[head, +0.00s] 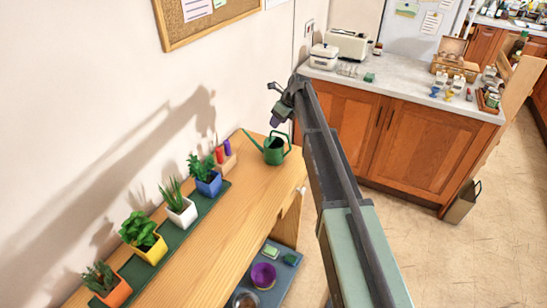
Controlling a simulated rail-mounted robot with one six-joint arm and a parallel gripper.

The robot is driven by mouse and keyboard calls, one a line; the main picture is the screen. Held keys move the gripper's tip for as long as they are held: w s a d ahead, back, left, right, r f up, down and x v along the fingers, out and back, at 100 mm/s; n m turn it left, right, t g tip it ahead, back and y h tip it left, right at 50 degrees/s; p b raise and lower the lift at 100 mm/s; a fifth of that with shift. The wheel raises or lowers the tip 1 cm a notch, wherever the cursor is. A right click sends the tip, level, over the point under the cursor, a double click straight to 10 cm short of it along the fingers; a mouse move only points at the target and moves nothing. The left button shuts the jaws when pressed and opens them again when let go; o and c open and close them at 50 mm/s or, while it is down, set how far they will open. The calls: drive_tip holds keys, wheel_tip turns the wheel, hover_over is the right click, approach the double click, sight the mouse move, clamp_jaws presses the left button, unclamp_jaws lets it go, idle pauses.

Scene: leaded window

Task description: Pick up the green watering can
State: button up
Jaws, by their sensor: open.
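The green watering can (273,151) stands upright on the far end of the wooden table, its spout pointing left and its handle to the right. My gripper (273,104) is open and empty. In the picture it appears just above the can and apart from it. Its height over the table is hard to tell from this one view. My arm reaches in from the lower right.
Potted plants in orange, yellow, white and blue pots (208,184) stand in a row on a green mat (176,233). Red and purple items in a wooden holder (224,162) sit left of the can. A counter (398,93) with clutter lies behind, right. The table front is clear.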

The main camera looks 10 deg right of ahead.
sight(273, 131)
drive_tip(key=shift+w+a+f, duration=0.15)
drive_tip(key=shift+w+f, duration=0.05)
drive_tip(key=shift+f, duration=0.5)
drive_tip(key=b+x, duration=0.5)
drive_tip(key=shift+s+f, duration=0.1)
drive_tip(key=shift+r, duration=0.25)
clamp_jaws()
